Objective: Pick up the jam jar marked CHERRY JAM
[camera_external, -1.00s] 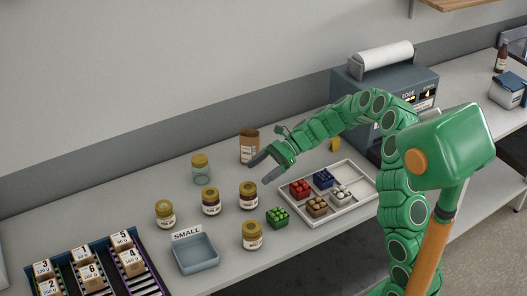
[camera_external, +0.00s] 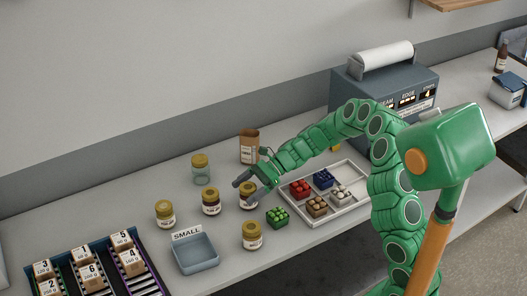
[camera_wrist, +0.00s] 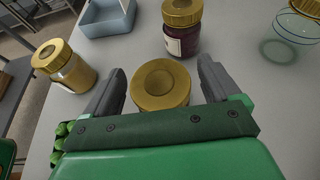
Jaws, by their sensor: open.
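A gold-lidded jar (camera_external: 248,203) with dark contents and a pale label stands upright on the counter, partly hidden by my gripper (camera_external: 252,183). In the wrist view its gold lid (camera_wrist: 160,84) lies between the fingers of my open gripper (camera_wrist: 160,95). I cannot tell whether a finger touches it. Another dark jar (camera_external: 211,202) stands to its left; it also shows at the top of the wrist view (camera_wrist: 183,28). Paler gold-lidded jars stand at the far left (camera_external: 165,214) and in front (camera_external: 252,236). No label is readable as CHERRY JAM.
An empty-looking glass jar (camera_external: 201,170) stands behind. A blue tray marked SMALL (camera_external: 195,255) is at front left. A green block-like pack (camera_external: 278,216) and a white tray (camera_external: 345,218) with several packs lie to the right. A brown bag (camera_external: 249,145) stands behind my gripper.

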